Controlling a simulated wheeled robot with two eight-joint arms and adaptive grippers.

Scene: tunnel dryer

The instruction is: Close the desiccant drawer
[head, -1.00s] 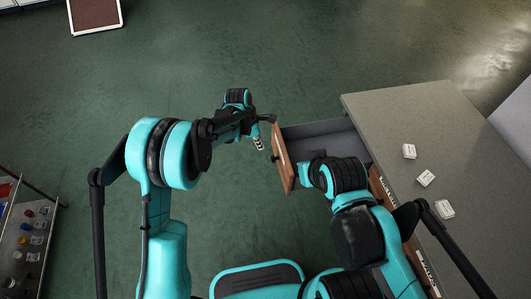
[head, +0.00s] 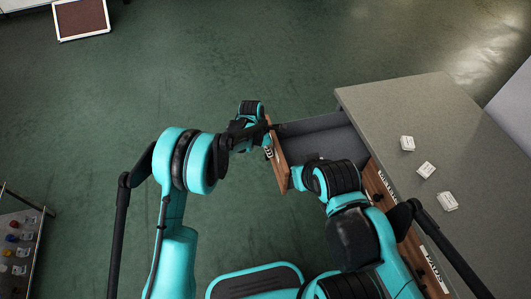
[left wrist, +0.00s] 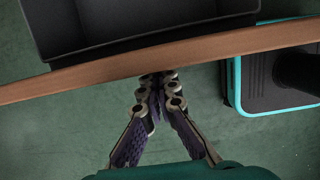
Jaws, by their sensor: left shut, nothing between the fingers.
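The desiccant drawer (head: 318,142) is pulled out from the left side of the grey-topped cabinet, with a wooden front and a dark grey, empty-looking inside. In the left wrist view its wooden front edge (left wrist: 200,48) crosses the picture, with the dark box behind it. My left gripper (head: 268,152) is shut and empty at the outer face of the drawer front. In the left wrist view its fingertips (left wrist: 159,76) meet at the front's lower edge in the picture; I cannot tell whether they touch it. My right arm reaches over the drawer's near side; its fingers are hidden.
The cabinet top (head: 420,110) carries several small white boxes (head: 426,170). More wooden drawer fronts with labels run along the cabinet's side. A rack with small coloured items (head: 18,245) stands at lower left. The green floor left of the drawer is clear.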

